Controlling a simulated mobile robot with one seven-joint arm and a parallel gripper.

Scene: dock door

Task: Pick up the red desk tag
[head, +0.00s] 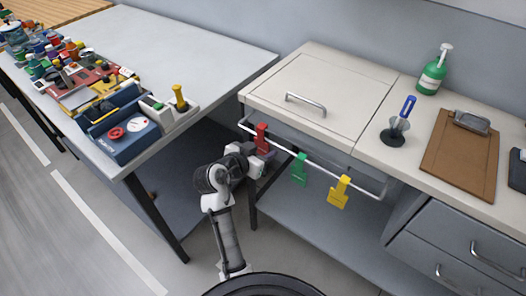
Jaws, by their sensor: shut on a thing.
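The red desk tag (261,136) is on the white rail (310,157) along the front of the cabinet, at the rail's left end. My gripper (259,158) is at the lower part of the red tag and shut on it. My wrist hides part of the tag's lower end. I cannot tell whether the tag still hangs on the rail or is a little clear of it. A green tag (299,170) and a yellow tag (339,192) hang farther right on the same rail.
A cabinet top with a handled lid (306,104) lies above the rail.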

